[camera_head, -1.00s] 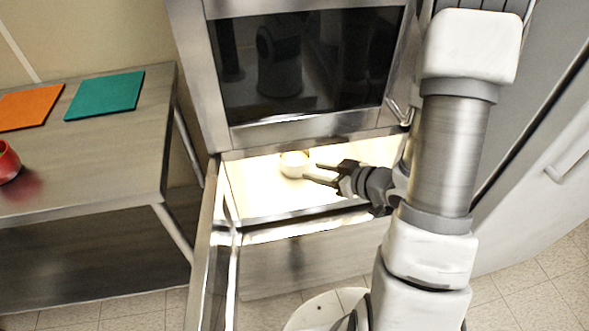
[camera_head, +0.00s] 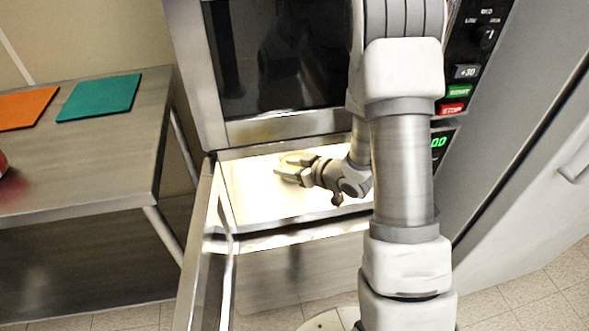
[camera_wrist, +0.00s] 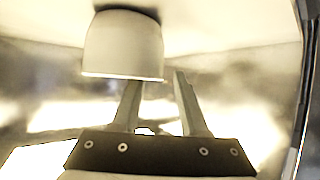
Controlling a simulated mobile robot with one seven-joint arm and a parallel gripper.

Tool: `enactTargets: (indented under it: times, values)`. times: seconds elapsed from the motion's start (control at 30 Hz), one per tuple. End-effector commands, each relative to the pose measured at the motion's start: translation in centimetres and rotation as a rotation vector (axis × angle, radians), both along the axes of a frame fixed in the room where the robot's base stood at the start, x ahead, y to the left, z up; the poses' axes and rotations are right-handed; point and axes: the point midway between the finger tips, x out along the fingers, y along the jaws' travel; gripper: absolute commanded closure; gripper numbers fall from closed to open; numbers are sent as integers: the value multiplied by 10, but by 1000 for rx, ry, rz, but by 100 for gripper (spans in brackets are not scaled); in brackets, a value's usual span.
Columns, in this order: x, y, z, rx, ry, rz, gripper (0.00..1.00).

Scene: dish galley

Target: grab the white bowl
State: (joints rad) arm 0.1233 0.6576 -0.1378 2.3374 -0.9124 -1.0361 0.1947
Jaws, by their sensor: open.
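The white bowl (camera_wrist: 123,45) shows in the wrist view at upper left, upside down in that picture, just beyond my fingers. My gripper (camera_wrist: 158,78) is open, its two fingers apart. The left finger's tip meets the bowl's rim in the picture, and the right finger is off to the bowl's right; I cannot tell whether either touches it. In the head view my gripper (camera_head: 284,166) reaches into the bright, lit oven cavity, where it mostly hides the bowl.
The oven cavity (camera_head: 250,200) has walls close around my gripper. Its open door (camera_head: 203,245) stands out at the left. A steel table (camera_head: 100,180) at the left holds a teal mat (camera_head: 100,97), an orange mat (camera_head: 25,107) and a red object (camera_head: 3,164) cut by the picture's edge.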

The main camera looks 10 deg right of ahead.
Motion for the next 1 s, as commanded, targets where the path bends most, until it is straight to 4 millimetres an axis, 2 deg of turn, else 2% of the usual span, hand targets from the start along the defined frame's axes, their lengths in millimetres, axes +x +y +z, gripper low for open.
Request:
enactTargets:
  times: [0.27, 0.5, 1.0]
  values:
    - [3, 2, -1, -1, -1, 0, 57]
    - [3, 2, -1, -1, -1, 0, 100]
    - [2, 1, -2, -2, 1, -1, 100]
